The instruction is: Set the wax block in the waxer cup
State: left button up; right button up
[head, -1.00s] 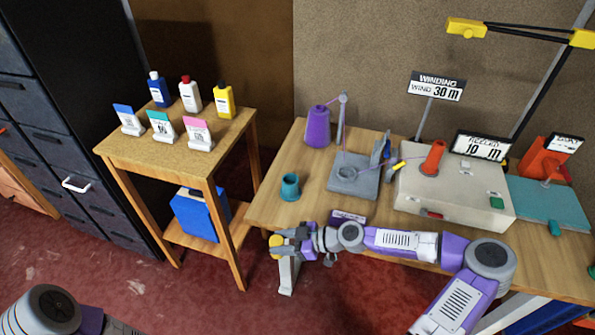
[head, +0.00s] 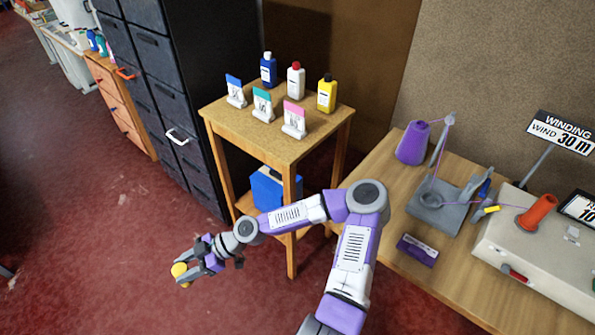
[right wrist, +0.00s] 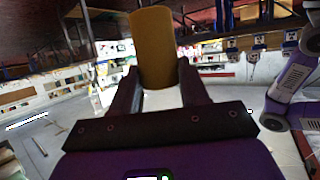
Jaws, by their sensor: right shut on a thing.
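My right gripper (head: 193,266) is shut on a yellow cylindrical wax block (head: 179,271). It holds the block over the red floor, left of the small wooden table and well away from the workbench. In the right wrist view the wax block (right wrist: 153,45) stands up between the two fingers. A grey stand with a small round cup (head: 432,198), which looks like the waxer, is on the workbench at the right. A purple thread runs from the purple cone (head: 412,142) to this stand. My left gripper is not in view.
The wooden workbench (head: 385,165) also bears a purple-labelled plate (head: 417,249) and a pale machine (head: 535,255) with an orange cone. A small table (head: 240,125) holds bottles and cards. A dark drawer cabinet (head: 165,90) stands behind. The floor at left is clear.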

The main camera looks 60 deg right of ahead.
aim_at(430, 201)
jog(key=u, duration=0.15)
jog(key=k, duration=1.05)
jog(key=z, duration=0.85)
